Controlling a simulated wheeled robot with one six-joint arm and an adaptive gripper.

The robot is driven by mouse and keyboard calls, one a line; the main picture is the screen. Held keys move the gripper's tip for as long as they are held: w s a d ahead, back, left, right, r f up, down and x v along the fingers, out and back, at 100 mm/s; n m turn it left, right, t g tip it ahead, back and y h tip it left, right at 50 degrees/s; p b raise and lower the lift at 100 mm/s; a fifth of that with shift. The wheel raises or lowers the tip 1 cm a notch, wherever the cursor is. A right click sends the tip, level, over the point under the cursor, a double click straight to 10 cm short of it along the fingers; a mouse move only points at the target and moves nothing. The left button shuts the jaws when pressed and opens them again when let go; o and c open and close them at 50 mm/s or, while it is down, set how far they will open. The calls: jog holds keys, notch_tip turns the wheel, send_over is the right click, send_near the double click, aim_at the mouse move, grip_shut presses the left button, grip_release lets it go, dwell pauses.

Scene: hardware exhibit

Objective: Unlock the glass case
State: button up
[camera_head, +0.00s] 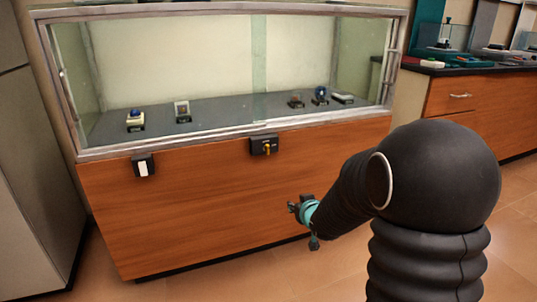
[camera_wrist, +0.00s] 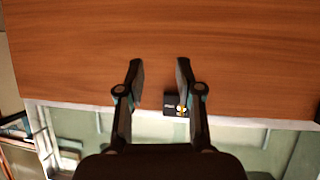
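The glass case (camera_head: 180,75) stands against the wall on a wooden cabinet base (camera_head: 200,200), with its glass panes closed across the front. A small black lock box (camera_head: 264,145) with a yellow-orange key or knob (camera_head: 267,149) is mounted on the front, just under the glass. My gripper (camera_head: 302,209) is in front of the cabinet, lower than the lock and to its right. In the wrist view my gripper (camera_wrist: 159,75) has its two fingers apart with nothing between them. The lock box (camera_wrist: 176,104) shows there beside the right finger, partly hidden by it.
A black box with a white switch or tag (camera_head: 143,166) is on the cabinet front at the left. Several small exhibits sit inside the case. A grey cabinet (camera_head: 30,170) stands at left, a dark-topped counter (camera_head: 470,90) at right. The floor before the case is clear.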

aim_at(267, 149)
jog(key=w+a+r+n+t+y, duration=0.1)
jog(key=a+r+t+y, duration=0.1)
jog(key=r, duration=0.3)
jog(key=w+a+r+t+y, duration=0.1)
jog(key=w+a+r+t, duration=0.15)
jog(key=r, duration=0.25)
jog(key=x, duration=1.2)
jog(key=shift+w+r, duration=0.45)
jog(key=shift+r, duration=0.15)
jog(key=shift+d+t, duration=0.1)
jog(key=shift+t, duration=0.15)
grip_shut()
